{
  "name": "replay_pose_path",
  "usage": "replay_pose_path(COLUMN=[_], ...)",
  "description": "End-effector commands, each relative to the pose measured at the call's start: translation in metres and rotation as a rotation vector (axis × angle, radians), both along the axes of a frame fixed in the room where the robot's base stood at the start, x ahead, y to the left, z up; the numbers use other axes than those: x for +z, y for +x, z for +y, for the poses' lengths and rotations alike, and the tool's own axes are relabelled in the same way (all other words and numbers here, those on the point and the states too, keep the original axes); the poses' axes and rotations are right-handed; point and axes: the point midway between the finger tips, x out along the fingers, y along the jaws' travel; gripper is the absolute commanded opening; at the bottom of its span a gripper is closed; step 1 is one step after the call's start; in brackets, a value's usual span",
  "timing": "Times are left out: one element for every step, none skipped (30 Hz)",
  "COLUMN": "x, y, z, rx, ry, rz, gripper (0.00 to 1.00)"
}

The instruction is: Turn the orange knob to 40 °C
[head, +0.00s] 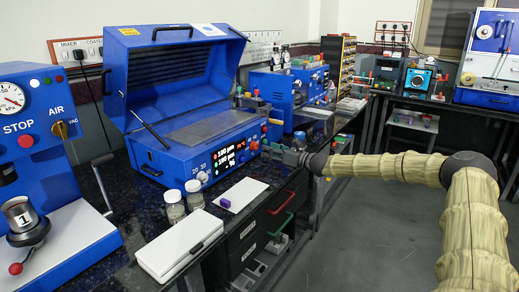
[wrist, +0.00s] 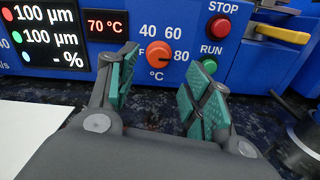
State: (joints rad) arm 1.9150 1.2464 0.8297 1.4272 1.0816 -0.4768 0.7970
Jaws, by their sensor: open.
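The orange knob (wrist: 158,54) sits on the blue front panel of the coating machine, marked °C. The numbers 40, 60 and 80 stand around its upper and right side. The red display (wrist: 105,25) to its left reads 70 °C. The knob's pointer direction is too small to tell. My gripper (wrist: 165,65) is open in front of the panel, with one green-padded finger on each side of the knob in the picture, and no clear contact. In the head view, the knob (head: 254,145) is small, and my gripper (head: 291,156) is right of it.
A red STOP button (wrist: 216,27) and a green RUN button (wrist: 209,64) lie right of the knob, near my right finger. Two jars (head: 193,194), a white card (head: 240,196) with a purple piece, and a white case (head: 180,246) stand on the dark bench.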

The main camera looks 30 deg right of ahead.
Motion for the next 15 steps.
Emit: replay_pose_path(x=[-0.001,-0.001,-0.001,0.000,-0.001,-0.002,-0.002,-0.002,-0.002,-0.002,-0.002,-0.003,-0.004,-0.004,-0.004], y=[0.007,0.011,0.016,0.020,0.024,0.029,0.032,0.036,0.040,0.043,0.046,0.050,0.052,0.053,0.056], z=[0.004,0.005,0.007,0.009,0.010,0.011,0.013,0.014,0.015,0.016,0.016,0.017,0.017,0.017,0.017], rx=[0.001,0.001,0.001,0.001,0.000,0.000,0.000,0.000,0.000,0.000,0.000,0.000,0.000,0.000,0.000], ry=[-0.002,-0.001,-0.001,-0.001,-0.001,0.000,0.001,0.001,0.001,0.001,0.001,0.002,0.003,0.004,0.005], rz=[0.001,0.000,0.000,0.000,0.001,0.001,0.001,0.001,0.000,0.000,0.000,0.001,0.000,0.001,0.000], gripper=[0.50,0.50,0.50,0.50,0.50,0.50,0.50,0.50,0.50,0.50,0.50,0.50,0.50,0.50,0.50])
